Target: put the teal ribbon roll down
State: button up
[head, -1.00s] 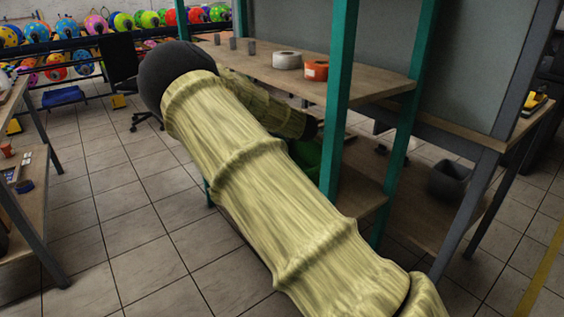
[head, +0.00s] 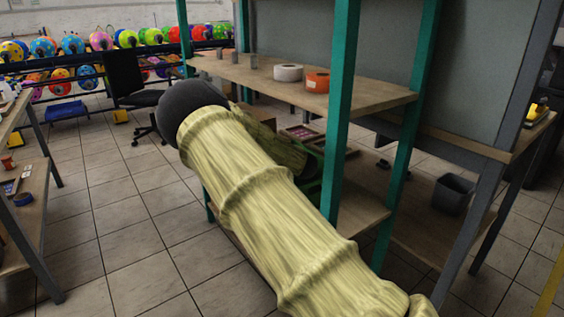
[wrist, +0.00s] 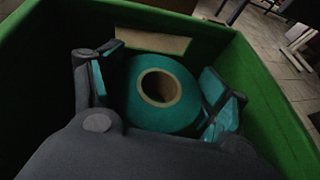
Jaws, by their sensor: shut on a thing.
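The teal ribbon roll (wrist: 170,119), with a tan cardboard core, shows in the wrist view inside a green bin (wrist: 268,92). My gripper (wrist: 166,84) is down in the bin, with one finger on each side of the roll, shut on it. The roll's core opening faces the camera. Whether the roll touches the bin floor cannot be told. In the head view my arm hides the gripper and the roll; only a little green of the bin shows beside the teal post.
The shelf (head: 377,98) above holds a white roll (head: 288,73) and an orange roll (head: 317,82). Teal posts (head: 340,110) stand close to my arm. A dark grey bin (head: 453,194) stands at right. A side table (head: 30,215) is at left, with open tiled floor between.

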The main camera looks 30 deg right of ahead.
jog(key=shift+f, duration=0.35)
jog(key=shift+f+b, duration=0.25)
jog(key=shift+b, duration=0.2)
jog(key=o, duration=0.8)
jog(key=shift+c, duration=0.2)
jog(key=shift+r, duration=0.15)
jog(key=shift+r+p, duration=0.25)
jog(key=shift+p, duration=0.1)
jog(key=p+v, duration=0.2)
jog(key=v, duration=1)
jog(key=shift+r, duration=0.2)
